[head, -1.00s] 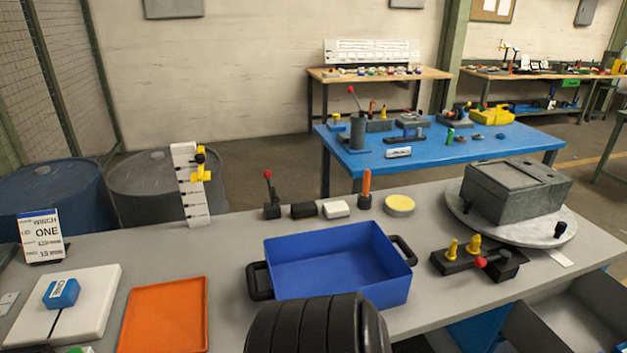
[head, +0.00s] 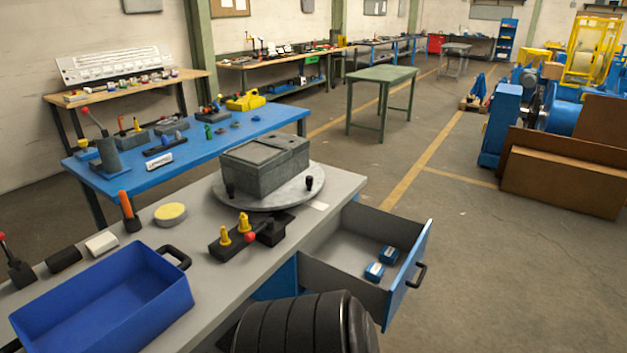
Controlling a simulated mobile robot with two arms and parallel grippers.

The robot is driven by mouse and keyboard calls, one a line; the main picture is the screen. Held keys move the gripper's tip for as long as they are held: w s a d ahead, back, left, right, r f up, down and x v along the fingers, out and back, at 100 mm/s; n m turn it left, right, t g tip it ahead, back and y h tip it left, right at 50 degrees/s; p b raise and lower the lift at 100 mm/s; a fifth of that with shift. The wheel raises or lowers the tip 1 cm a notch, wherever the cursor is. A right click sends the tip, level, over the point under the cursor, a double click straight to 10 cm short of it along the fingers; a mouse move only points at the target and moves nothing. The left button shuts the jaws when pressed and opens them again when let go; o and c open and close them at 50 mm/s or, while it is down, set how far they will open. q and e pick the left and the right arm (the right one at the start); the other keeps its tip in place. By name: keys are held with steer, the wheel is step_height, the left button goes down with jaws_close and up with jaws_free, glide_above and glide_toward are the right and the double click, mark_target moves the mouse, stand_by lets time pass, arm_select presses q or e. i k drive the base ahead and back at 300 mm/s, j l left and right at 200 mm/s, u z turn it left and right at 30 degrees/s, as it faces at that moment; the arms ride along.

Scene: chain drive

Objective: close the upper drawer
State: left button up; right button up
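The upper drawer (head: 408,283) stands pulled out from the right end of the grey workbench (head: 337,186). It has grey inner walls, a blue front and a black handle (head: 417,275) facing right. Two small blue boxes with pale labels, one nearer (head: 375,271) and one farther (head: 388,254), lie inside it. Neither gripper shows in the head view. A black ribbed rounded part, apparently mine, fills the bottom centre and hides the area just left of the drawer's near corner.
On the workbench are a blue tray (head: 105,300), a grey metal box (head: 262,165) on a round plate, and a black fixture (head: 236,240) with yellow knobs. The floor (head: 500,270) right of the drawer is clear. A green table (head: 382,74) stands farther back.

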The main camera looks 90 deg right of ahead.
mark_target(337, 257)
steer(key=z, duration=3.5)
